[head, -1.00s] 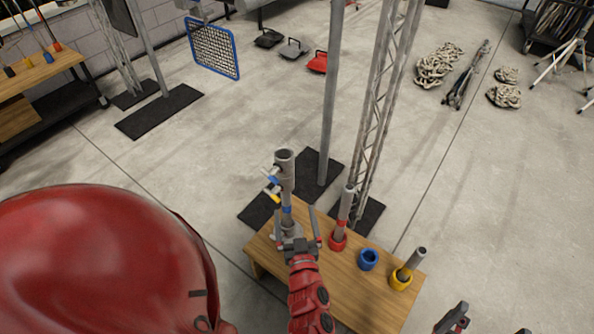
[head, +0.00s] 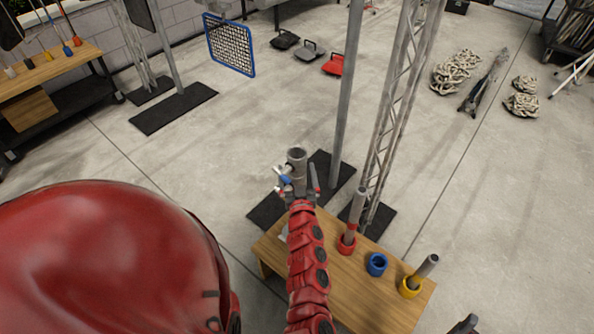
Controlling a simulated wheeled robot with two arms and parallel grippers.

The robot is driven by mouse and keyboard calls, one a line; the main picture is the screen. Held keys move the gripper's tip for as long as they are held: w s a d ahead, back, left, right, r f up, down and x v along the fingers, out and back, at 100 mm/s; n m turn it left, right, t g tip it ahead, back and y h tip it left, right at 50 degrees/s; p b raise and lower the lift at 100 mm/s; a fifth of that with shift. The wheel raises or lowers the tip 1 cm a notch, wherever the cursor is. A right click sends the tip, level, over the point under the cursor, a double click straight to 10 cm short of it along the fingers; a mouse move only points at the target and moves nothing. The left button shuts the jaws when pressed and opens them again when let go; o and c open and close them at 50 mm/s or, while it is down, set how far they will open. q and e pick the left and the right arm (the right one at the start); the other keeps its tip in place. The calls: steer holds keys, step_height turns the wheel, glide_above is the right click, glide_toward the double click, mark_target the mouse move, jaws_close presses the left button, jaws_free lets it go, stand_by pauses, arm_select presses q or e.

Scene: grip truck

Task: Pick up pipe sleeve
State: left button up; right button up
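The pipe sleeve (head: 297,160) appears to be the grey upright tube at the far left end of the wooden table, with a clamp (head: 285,179) with blue on its left side. My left gripper (head: 299,188) is at its upper part, with one finger on each side. The fingers look spread, and I see no clear contact. My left arm hides the tube's lower part and base. Only a dark tip of my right gripper (head: 465,325) shows at the bottom edge.
The wooden table (head: 350,290) holds a red holder (head: 347,245) with a pipe, an empty blue ring (head: 377,264) and a yellow holder (head: 411,287) with a tilted pipe. A grey pole (head: 347,100) and a lattice truss (head: 395,110) stand just behind.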

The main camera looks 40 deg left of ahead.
arm_select(q)
steer(key=shift+c, duration=0.3)
jaws_close()
stand_by(0.3)
